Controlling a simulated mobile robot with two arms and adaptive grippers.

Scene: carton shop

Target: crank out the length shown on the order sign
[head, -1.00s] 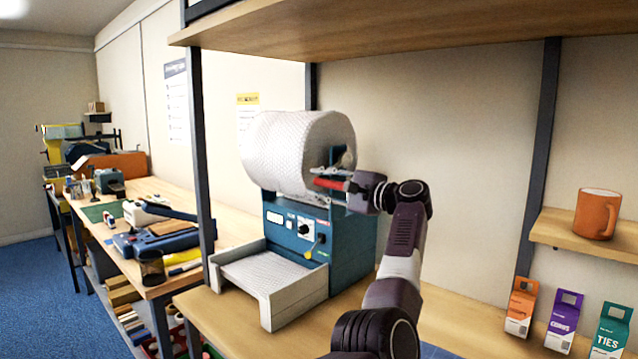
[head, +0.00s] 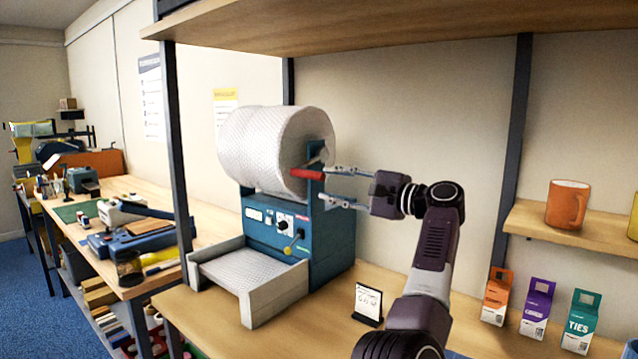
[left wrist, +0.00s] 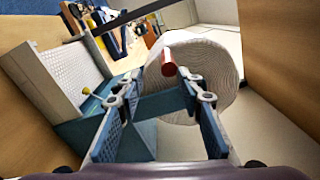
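The teal dispenser (head: 330,240) stands on the bench with a large bubble-wrap roll (head: 265,150) on top; the roll also shows in the left wrist view (left wrist: 215,85). Its red crank handle (head: 307,174) is at the roll's right end and shows in the left wrist view (left wrist: 168,63). My left gripper (head: 334,186) is open, right of the handle, its fingers (left wrist: 160,98) spread and empty. Bubble wrap lies in the front tray (head: 262,307). A small white sign (head: 368,300) stands on the bench; its writing is too small to read. My right gripper is out of view.
A shelf board (head: 400,35) hangs above, with dark posts (head: 512,150) behind. Orange, purple and teal cartons (head: 580,320) stand at the right, below an orange mug (head: 567,204). A second workbench (head: 150,205) with tools is at the left.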

